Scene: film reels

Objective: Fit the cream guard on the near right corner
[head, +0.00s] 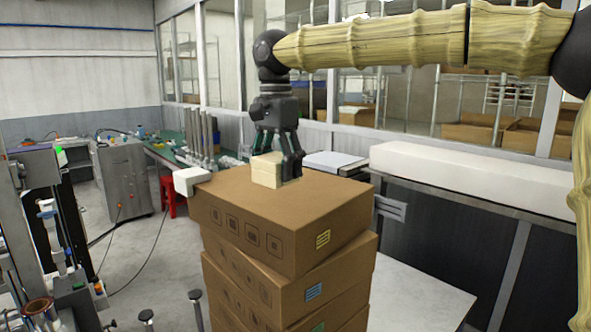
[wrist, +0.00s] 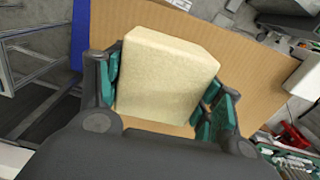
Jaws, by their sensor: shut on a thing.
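My gripper (head: 279,166) is shut on a cream guard (head: 265,171), a pale block, over the top of the uppermost cardboard box (head: 310,200). In the wrist view the cream guard (wrist: 165,78) sits between the green-padded fingers, with the brown box top (wrist: 245,62) behind it. I cannot tell whether the guard touches the box top. It is set back from the box's near corner, which is bare. A white guard (head: 191,181) is on the box's left corner; it also shows at the right edge of the wrist view (wrist: 307,76).
Several boxes are stacked slightly twisted beneath the top one. A long white block (head: 450,178) lies on a counter at the right. A green bench (head: 172,152) with tools stands behind on the left. Machinery (head: 45,215) stands at the far left, with open floor between.

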